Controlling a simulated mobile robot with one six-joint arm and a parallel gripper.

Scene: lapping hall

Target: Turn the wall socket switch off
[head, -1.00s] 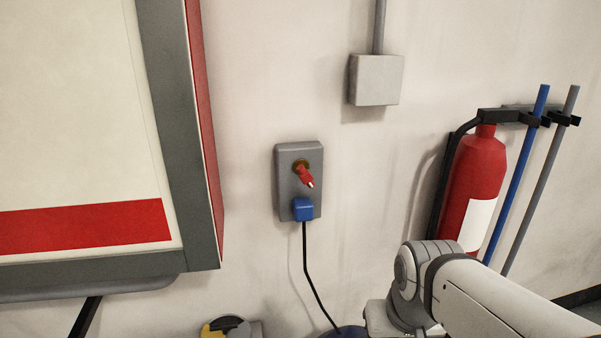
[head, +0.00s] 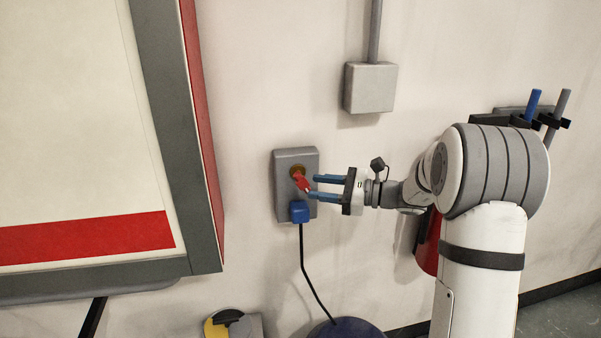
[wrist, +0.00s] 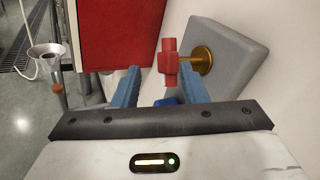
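The wall socket (head: 283,172) is a grey box on the wall, with a red switch handle (head: 301,182) on a brass stem and a blue plug (head: 299,212) below it. My gripper (head: 312,187) is open, its two blue fingers pointing left at the red handle. In the wrist view the red handle (wrist: 168,62) stands out from the grey socket (wrist: 225,55) on its brass stem, ahead of the fingers and between their lines. Nothing is held.
A grey junction box (head: 370,88) is above the socket. A black cable (head: 303,265) runs down to a dark round object (head: 346,328). A red extinguisher (head: 428,245) is partly hidden by my arm.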

